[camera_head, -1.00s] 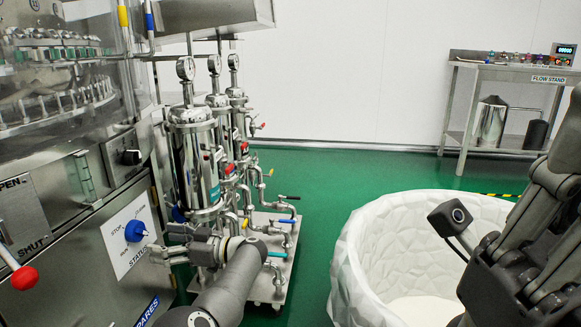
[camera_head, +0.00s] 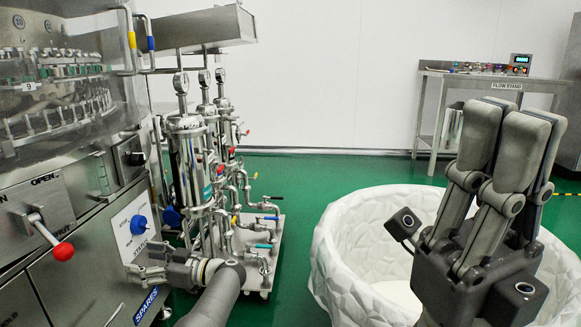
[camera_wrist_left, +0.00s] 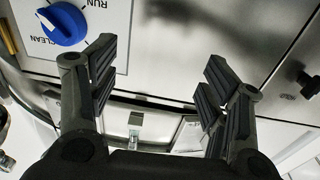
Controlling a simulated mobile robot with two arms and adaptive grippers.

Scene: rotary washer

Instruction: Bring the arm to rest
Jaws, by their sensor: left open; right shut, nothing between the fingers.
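My left gripper (camera_head: 140,271) is in front of the washer's lower panel, below the blue knob (camera_head: 138,224). In the left wrist view its two fingers (camera_wrist_left: 158,85) are wide apart, with nothing between them. The blue knob (camera_wrist_left: 63,24) shows there at the upper left, pointing near CLEAN, apart from the fingers. My right gripper (camera_head: 514,115) stands upright at the right of the head view, fingers together and empty. It hides part of the white tub and of the flow stand.
The washer (camera_head: 75,215) fills the left side, with a red-ended lever (camera_head: 63,251) sticking out. A cart of steel filters (camera_head: 190,160) and valves stands beside my left arm. The white tub (camera_head: 335,250) is at the right. Green floor is open behind, before the flow stand (camera_head: 460,75).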

